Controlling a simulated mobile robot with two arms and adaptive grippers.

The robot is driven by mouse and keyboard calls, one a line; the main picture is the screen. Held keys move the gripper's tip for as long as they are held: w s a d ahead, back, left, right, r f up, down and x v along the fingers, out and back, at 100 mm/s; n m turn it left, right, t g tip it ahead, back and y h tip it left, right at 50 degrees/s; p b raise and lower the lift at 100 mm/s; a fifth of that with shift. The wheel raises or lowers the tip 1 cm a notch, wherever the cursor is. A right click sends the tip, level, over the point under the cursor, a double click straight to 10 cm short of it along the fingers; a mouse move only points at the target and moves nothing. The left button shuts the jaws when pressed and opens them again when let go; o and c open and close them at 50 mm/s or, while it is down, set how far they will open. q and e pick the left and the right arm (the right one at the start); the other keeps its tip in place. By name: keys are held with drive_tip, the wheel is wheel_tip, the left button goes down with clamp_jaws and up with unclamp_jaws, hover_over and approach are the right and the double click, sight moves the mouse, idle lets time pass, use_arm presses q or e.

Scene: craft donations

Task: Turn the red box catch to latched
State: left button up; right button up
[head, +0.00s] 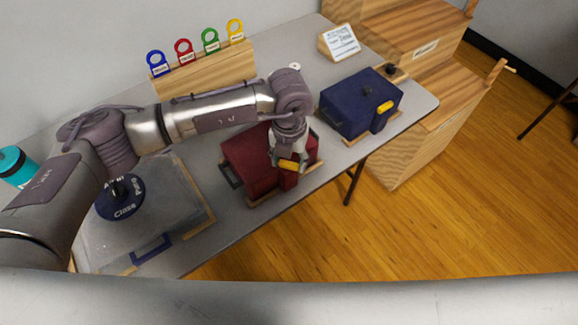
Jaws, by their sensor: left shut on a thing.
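The dark red box (247,163) sits on a wooden base near the middle of the table's front edge. Its yellow catch (288,165) is on the front side, partly covered by my gripper. My left gripper (287,159) reaches over the box from above and is shut on the catch. The fingers and wrist hide much of the catch, so its exact angle is hard to tell. My right gripper is not in view.
A blue box (345,103) with a yellow catch (385,106) stands to the right. A grey case (170,212) with a round dark sign (120,208) is at left. Coloured ring tags (184,53) stand on a wooden rack (205,76) behind. A teal bottle (14,165) is far left.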

sight(289, 163)
use_arm(q)
drive_tip(key=m+b, duration=0.1)
drive_tip(key=b, duration=0.1)
drive_tip(key=m+b, duration=0.4)
drive_tip(key=shift+f, duration=0.25)
drive_tip(key=shift+r+m+b, duration=0.2)
drive_tip(key=shift+m+b, duration=1.1)
drive_tip(key=o, duration=1.2)
drive_tip(key=shift+c, duration=0.2)
drive_tip(key=shift+r, duration=0.15)
wheel_tip(289, 163, up, 12)
